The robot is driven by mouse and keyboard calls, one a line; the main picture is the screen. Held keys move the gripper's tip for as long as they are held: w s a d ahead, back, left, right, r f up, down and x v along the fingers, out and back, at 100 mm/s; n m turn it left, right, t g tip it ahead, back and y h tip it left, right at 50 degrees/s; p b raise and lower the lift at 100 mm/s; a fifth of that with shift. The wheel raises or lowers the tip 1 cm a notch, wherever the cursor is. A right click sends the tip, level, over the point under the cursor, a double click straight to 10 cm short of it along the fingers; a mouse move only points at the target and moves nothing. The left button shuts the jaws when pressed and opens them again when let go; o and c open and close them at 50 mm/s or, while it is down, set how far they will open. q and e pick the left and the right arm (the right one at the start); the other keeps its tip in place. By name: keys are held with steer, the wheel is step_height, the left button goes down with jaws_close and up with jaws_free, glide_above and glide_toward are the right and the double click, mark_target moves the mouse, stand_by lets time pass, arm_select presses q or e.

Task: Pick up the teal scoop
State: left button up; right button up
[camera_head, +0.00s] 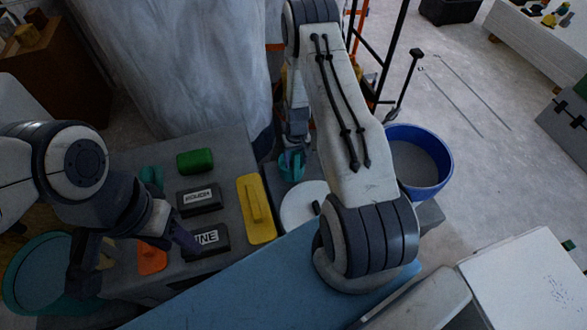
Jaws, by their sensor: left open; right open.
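The grey surface (222,180) holds a green block (195,161), two black labelled blocks (200,199), a yellow float (257,208) and an orange tool (151,260). A blue bucket (431,144) stands right, a teal tub (22,282) left. A blue panel (260,285) fills the front.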

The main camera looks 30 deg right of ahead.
steer(key=shift+f, duration=0.75)
jaws_close()
steer(key=shift+r, duration=0.1)
